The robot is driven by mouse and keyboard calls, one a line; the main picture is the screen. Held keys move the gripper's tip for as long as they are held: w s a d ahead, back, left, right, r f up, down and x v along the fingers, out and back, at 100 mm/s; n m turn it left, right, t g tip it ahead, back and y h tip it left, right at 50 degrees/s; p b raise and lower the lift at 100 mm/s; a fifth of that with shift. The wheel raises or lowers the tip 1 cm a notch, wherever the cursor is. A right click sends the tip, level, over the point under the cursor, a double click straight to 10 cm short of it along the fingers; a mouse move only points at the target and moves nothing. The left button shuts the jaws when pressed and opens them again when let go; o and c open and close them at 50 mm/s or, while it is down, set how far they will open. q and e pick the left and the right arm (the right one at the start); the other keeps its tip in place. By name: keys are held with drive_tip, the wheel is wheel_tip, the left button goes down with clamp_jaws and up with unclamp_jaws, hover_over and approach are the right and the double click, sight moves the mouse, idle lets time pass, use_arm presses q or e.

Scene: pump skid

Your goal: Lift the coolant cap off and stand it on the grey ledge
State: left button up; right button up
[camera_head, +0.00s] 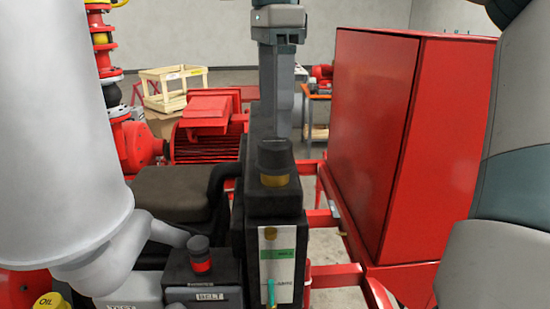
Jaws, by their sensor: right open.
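The coolant cap (274,154) appears to be the black round cap on a brass-coloured neck, upright on top of the narrow black tank (274,206). My right gripper (281,122) points down from the top of the picture, just above and beyond the cap. It is open, seen nearly edge-on, and nothing shows held in it. Its lower tips overlap with the cap and tank, so I cannot tell whether they touch. I cannot surely pick out the grey ledge; a brownish-grey flat top (170,190) lies left of the tank. My left gripper is not in view.
A black cap with a red band (201,254) sits on a box labelled BELT, left of the tank. A yellow OIL cap (50,301) is at lower left. A large pale cylinder (60,120) fills the left. A red cabinet (390,140) stands right on red frame rails.

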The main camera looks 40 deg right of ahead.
sight(275, 141)
drive_tip(key=shift+f, duration=0.65)
drive_tip(key=shift+s+f+p, duration=0.1)
drive_tip(key=shift+f+p, duration=0.85)
drive_tip(key=shift+p, duration=0.15)
wheel_tip(275, 141, down, 2)
drive_tip(key=shift+f+p, duration=0.1)
drive_tip(key=shift+p, duration=0.45)
drive_tip(key=shift+f, duration=0.6)
drive_tip(key=c, duration=1.2)
